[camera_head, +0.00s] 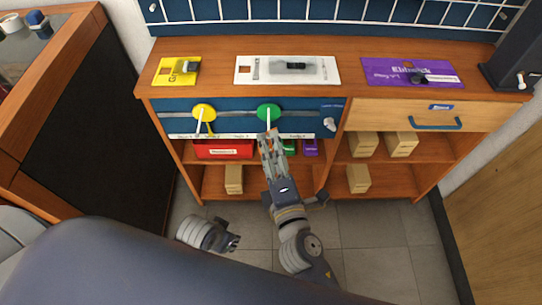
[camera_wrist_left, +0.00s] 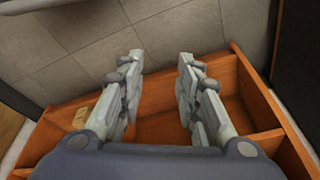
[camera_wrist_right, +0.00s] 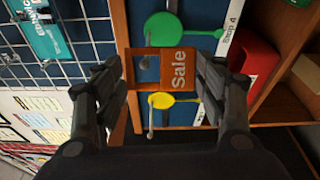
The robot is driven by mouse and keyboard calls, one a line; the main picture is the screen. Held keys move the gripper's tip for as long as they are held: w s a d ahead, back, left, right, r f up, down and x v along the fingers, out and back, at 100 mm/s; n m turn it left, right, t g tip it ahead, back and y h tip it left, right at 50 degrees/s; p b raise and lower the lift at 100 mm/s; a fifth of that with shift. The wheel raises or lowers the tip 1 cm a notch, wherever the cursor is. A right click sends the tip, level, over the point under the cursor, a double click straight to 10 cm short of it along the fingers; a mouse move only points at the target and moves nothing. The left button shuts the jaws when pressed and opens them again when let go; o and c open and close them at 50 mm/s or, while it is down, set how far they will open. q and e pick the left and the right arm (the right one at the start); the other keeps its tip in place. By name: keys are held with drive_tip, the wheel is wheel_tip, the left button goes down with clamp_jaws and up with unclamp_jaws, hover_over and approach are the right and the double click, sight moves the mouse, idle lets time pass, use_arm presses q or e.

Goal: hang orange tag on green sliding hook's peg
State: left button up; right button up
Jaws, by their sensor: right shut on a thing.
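The orange tag (camera_wrist_right: 178,88), lettered "Sale" and with a square hole, is held between the fingertips of my right gripper (camera_wrist_right: 162,75) in the right wrist view. The green sliding hook (camera_head: 268,111) is on the rail at the shelf front, with its pale peg (camera_head: 269,120) pointing out. My right gripper also shows in the head view (camera_head: 267,137), just below that peg. In the right wrist view the green hook (camera_wrist_right: 172,27) is just beyond the tag. I cannot tell whether its peg passes through the hole. My left gripper (camera_wrist_left: 157,72) is open and empty, low before the shelf.
A yellow hook (camera_head: 204,112) is on the same rail, left of the green one. Yellow (camera_head: 176,72), white (camera_head: 250,68) and purple (camera_head: 430,68) boards lie on the top. A red box (camera_head: 223,149) and several cardboard boxes stand on the shelves below.

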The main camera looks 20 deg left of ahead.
sight(271, 146)
drive_tip(key=shift+x, duration=0.8)
drive_tip(key=shift+w+d+f, duration=0.1)
drive_tip(key=shift+w, duration=0.2)
drive_tip(key=shift+w+f, duration=0.3)
drive_tip(key=shift+w, duration=0.15)
use_arm(q)
drive_tip(key=shift+w+r, duration=0.25)
drive_tip(key=shift+r, duration=0.5)
drive_tip(key=shift+s+f, duration=0.1)
drive_tip(key=shift+s, duration=0.05)
use_arm(e)
drive_tip(key=o, duration=1.4)
drive_tip(key=shift+o, duration=0.2)
use_arm(q)
drive_tip(key=shift+s+a+f, duration=0.1)
drive_tip(key=shift+s+f, duration=0.05)
